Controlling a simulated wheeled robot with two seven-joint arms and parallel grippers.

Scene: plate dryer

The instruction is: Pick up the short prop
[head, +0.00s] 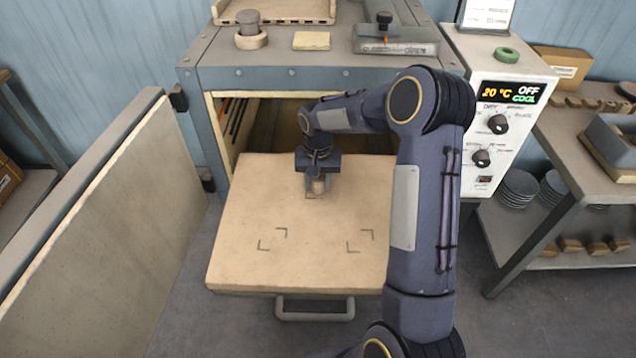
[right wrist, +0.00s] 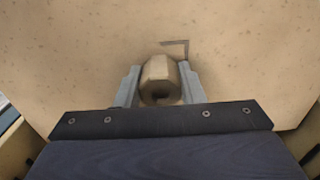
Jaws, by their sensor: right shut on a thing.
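The short prop (right wrist: 160,80) is a small tan post with a dark hollow in its end. It is between the two fingers of my right gripper (right wrist: 160,92), which is shut on it. In the head view the right gripper (head: 318,188) points down at the back part of the pale speckled shelf (head: 300,250), with the prop (head: 318,186) partly hidden between its fingers. I cannot tell whether the prop touches the shelf. A dark corner mark shows just beyond the prop in the right wrist view. My left gripper is not in view.
The shelf extends out of the open dryer (head: 320,72) and bears corner marks; a handle (head: 315,308) is at its front. The open door (head: 110,220) stands at the left. A control box (head: 497,110) reading 20 °C, OFF and COOL and a side rack (head: 560,220) are at the right.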

